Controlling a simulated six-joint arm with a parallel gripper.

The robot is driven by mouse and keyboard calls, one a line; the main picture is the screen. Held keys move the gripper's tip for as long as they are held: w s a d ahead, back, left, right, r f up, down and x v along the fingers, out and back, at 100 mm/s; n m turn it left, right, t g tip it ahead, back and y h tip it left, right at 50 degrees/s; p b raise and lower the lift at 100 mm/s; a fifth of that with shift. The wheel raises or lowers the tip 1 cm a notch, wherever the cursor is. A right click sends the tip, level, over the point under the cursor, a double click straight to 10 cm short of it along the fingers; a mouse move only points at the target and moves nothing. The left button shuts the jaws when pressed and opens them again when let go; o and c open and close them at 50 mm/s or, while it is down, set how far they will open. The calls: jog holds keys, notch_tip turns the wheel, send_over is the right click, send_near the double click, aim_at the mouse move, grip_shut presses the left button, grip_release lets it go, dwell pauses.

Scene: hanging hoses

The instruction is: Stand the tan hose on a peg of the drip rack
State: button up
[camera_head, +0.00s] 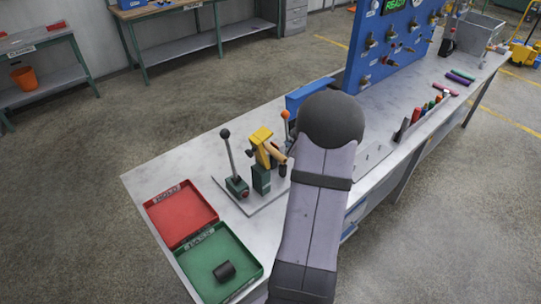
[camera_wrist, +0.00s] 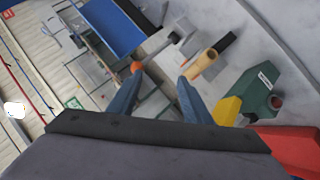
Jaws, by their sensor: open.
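The tan hose (camera_head: 275,152) is a short tube beside the yellow-topped green clamp fixture (camera_head: 261,180) on the bench. In the wrist view, the tan hose (camera_wrist: 203,63) lies just beyond the right fingertip, with a black piece close to it. I cannot tell whether the clamp grips it. My gripper (camera_wrist: 160,78) is open, with its two blue fingers apart and nothing visible held between them. My arm hides the gripper in the head view. A flat grey plate with small upright pegs (camera_head: 373,156), right of my arm, may be the drip rack; my arm partly covers that area.
A black-knobbed lever (camera_head: 228,150) and an orange-knobbed lever (camera_head: 286,122) stand near the clamp. A red tray (camera_head: 181,212) and a green tray (camera_head: 213,268) holding a black cylinder lie at the near left. A blue panel (camera_head: 395,40) with fittings rises behind.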

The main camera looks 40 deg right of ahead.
aim_at(284, 160)
jog(key=s+a+f+m+t+y+b, duration=0.1)
jog(key=f, duration=0.2)
jog(key=s+f+t+y, duration=0.1)
jog(key=f, duration=0.2)
jog(key=s+a+f+m+t+y+b, duration=0.1)
jog(key=f, duration=0.2)
jog(key=shift+s+a+f+m+t+b, duration=0.1)
jog(key=shift+a+f+m+t+b, duration=0.2)
jog(key=shift+a+f+t+b, duration=0.1)
jog(key=shift+p+x, duration=0.5)
jog(key=shift+x, duration=0.6)
jog(key=shift+w+p, duration=0.4)
jog(key=shift+w, duration=0.05)
jog(key=shift+p+x, duration=0.95)
jog(key=shift+x, duration=1.25)
jog(key=shift+s+f, duration=0.1)
jog(key=shift+s, duration=0.05)
grip_shut()
